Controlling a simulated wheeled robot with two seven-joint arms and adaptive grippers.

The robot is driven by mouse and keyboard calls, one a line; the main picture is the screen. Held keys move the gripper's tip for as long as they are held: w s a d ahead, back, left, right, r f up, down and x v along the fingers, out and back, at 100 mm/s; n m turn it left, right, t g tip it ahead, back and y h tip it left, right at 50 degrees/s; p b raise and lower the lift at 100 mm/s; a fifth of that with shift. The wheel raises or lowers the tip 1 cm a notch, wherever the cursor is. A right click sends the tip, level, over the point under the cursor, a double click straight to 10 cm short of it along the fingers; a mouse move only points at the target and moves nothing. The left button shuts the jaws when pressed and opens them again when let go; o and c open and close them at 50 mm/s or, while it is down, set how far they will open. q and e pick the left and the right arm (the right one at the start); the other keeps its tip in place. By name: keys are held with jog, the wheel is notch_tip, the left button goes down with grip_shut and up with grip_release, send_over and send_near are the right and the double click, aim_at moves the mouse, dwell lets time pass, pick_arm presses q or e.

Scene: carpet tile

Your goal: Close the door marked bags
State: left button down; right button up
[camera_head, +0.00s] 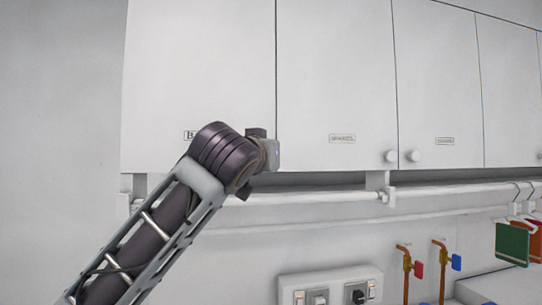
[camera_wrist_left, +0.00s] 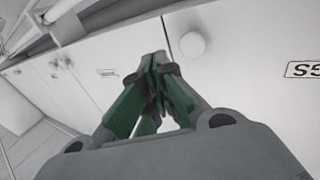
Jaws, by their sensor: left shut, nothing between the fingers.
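The leftmost white cabinet door (camera_head: 195,65) carries a label (camera_head: 188,135) starting with "B"; my left arm covers the rest. The door looks flush with its neighbour, and no gap is clear. In the head view my left wrist is in front of its lower right corner and hides the gripper. In the left wrist view my left gripper (camera_wrist_left: 158,62) is shut and empty, with green inner faces, at a seam between two doors. A round white knob (camera_wrist_left: 192,45) sits just right of the fingertips, and a partly cut-off label (camera_wrist_left: 303,69) is farther right. Contact cannot be told.
To the right are a door marked "SPARES" (camera_head: 335,80) and further doors with round knobs (camera_head: 390,156). White rails (camera_head: 310,197) run below the cabinets. Lower down are a switch panel (camera_head: 330,288), red and blue taps (camera_head: 418,268), and hanging colored items (camera_head: 512,243).

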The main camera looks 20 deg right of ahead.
pick_arm(q)
jog(key=s+a+b, duration=0.1)
jog(key=s+b, duration=0.1)
jog(key=s, duration=0.6)
jog(key=shift+s+a+f+b, duration=0.15)
jog(key=shift+s+a+b, duration=0.15)
jog(key=shift+s+a, duration=0.1)
jog(key=shift+w, duration=0.1)
